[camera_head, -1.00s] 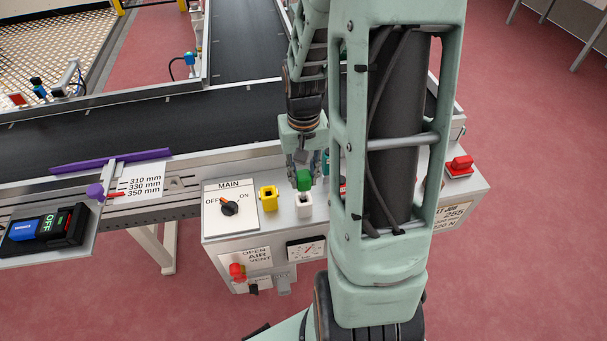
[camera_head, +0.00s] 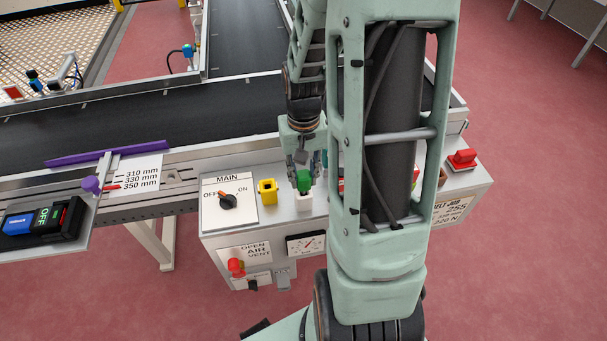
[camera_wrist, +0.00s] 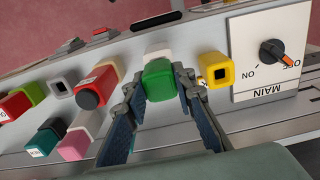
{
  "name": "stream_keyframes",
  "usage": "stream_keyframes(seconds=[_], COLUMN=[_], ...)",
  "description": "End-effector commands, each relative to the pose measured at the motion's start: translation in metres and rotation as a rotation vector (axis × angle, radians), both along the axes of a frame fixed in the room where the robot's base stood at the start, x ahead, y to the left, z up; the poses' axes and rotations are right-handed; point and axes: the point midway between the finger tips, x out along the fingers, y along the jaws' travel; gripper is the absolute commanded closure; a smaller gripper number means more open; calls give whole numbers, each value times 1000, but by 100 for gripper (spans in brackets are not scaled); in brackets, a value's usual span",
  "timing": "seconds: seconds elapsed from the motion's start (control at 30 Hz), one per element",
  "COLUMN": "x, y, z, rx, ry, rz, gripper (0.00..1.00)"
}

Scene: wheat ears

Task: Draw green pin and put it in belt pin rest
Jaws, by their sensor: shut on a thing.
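The green pin (camera_head: 304,181) is between the fingers of my gripper (camera_wrist: 157,92), which is shut on it. In the wrist view the green pin (camera_wrist: 158,80) shows as a green block with a finger on each side. A white socket (camera_head: 305,203) stands directly under the pin on the grey control box, and its top also shows behind the pin in the wrist view (camera_wrist: 157,50). The pin covers the socket's opening, so I cannot tell how deep it sits. No label marks a belt pin rest that I can read.
A yellow socket (camera_wrist: 215,68) with an open hole is beside the pin. The MAIN switch (camera_head: 228,201) is further left. A grey open socket (camera_wrist: 62,83) and several coloured blocks stand on the other side. The belt (camera_head: 130,125) runs behind the box (camera_head: 330,222).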

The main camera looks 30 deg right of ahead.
Motion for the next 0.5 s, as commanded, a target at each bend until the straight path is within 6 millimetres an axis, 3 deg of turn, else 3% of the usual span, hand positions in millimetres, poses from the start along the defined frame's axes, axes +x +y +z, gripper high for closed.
stream_keyframes(seconds=[0.5], x=[0], y=[0], z=[-17], rx=[0], ry=[0], rz=[0], gripper=[100])
